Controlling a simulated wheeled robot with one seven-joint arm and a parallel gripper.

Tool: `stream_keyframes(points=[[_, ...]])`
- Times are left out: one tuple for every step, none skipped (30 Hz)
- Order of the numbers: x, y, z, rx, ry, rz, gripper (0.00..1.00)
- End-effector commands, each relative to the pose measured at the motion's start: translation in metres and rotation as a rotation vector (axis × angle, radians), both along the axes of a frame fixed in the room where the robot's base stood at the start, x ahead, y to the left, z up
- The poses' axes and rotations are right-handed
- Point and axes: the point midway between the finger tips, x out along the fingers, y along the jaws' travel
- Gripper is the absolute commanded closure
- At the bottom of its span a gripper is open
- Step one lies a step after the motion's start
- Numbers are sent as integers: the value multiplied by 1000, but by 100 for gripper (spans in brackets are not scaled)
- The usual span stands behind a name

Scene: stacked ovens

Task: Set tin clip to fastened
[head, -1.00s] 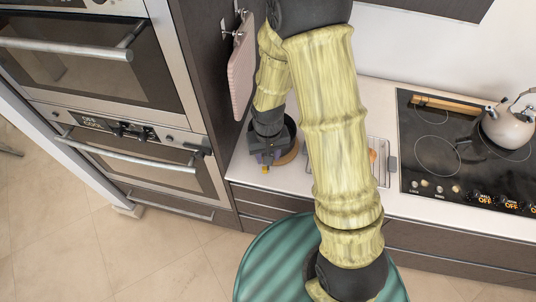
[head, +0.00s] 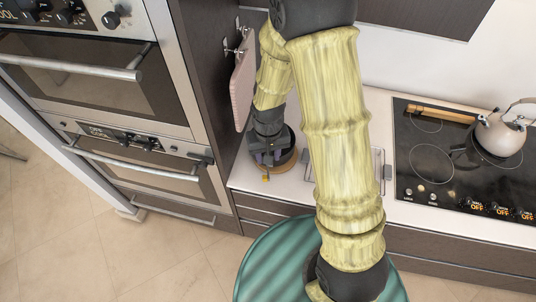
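I cannot make out the tin clip for certain. A pale, shallow tin-like container (head: 378,160) stands on the counter, mostly hidden behind my arm. A small grey part (head: 388,172) sits at its right edge and may be the clip; its position is too small to read. My gripper (head: 266,176) is at the left end of the counter, pointing down, left of this container and apart from it. Its fingers are dark and tiny here, so their opening cannot be judged.
A dark round pan-like item on a wooden round board (head: 286,166) is right beside my gripper. Stacked ovens (head: 110,75) stand at left. A pink board (head: 243,85) hangs on the cabinet side. The hob (head: 430,165) with a kettle (head: 499,137) is at right.

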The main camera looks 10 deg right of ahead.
Motion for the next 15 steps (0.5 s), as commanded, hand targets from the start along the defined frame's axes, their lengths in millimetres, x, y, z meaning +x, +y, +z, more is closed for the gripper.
stream_keyframes(points=[[0,0,6,0,-1,0,62],[0,0,7,0,-1,0,62],[0,0,10,0,-1,0,62],[0,0,11,0,-1,0,62],[0,0,13,0,-1,0,62],[0,0,15,0,-1,0,62],[0,0,17,0,-1,0,62],[0,0,19,0,-1,0,62],[0,0,21,0,0,0,62],[0,0,22,0,0,0,62],[0,0,24,0,0,0,62],[0,0,26,0,0,0,62],[0,0,28,0,0,0,62],[0,0,30,0,0,0,62],[0,0,32,0,0,-1,62]])
